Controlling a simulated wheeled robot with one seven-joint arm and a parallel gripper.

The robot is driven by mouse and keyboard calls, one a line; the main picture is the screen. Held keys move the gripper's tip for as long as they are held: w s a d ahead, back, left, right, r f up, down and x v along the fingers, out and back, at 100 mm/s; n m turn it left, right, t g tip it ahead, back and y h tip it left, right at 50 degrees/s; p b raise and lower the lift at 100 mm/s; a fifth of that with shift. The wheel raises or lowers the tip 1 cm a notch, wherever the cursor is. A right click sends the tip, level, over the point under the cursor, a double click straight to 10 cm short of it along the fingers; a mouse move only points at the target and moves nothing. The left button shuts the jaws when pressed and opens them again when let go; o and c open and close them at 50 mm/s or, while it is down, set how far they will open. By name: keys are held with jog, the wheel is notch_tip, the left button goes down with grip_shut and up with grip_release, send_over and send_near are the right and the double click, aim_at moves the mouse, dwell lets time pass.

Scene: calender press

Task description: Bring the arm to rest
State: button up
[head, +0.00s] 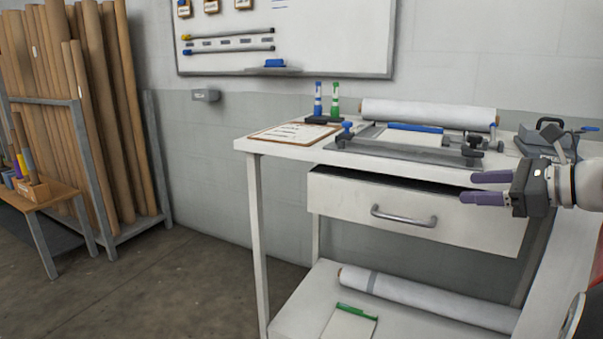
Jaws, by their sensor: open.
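My gripper (488,188) is at the right of the head view, with its two purple fingers pointing left. The fingers are apart and nothing is between them. It hangs in front of the right part of a white table's drawer (345,204). The drawer is pulled out a little, with a dark gap above its front and a grey handle (404,217). The gripper appears clear of the handle; whether a finger touches the drawer front cannot be told. Part of my arm (585,184) runs off the right edge.
The white table (270,150) carries a clipboard (295,133), a clamp frame (375,155), a white roll (430,114) and a dark press (548,137). A lower shelf (300,305) holds another roll (425,300). Brown tubes (95,110) stand at left. The floor (180,280) between is clear.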

jog(key=s+a+f+n+g+h, duration=0.25)
jog(key=a+f+n, duration=0.25)
jog(key=a, duration=0.3)
jog(key=s+a+f+n+g+h, duration=0.1)
jog(key=s+a+f+n+g, duration=0.3)
jog(key=a, duration=0.5)
jog(key=s+a+f+n+h, duration=0.4)
jog(key=s+f+n, duration=0.8)
jog(key=n, duration=0.4)
jog(key=shift+s+f+t+h, duration=0.4)
jog(key=shift+f+t+h, duration=0.05)
jog(key=shift+h, duration=0.3)
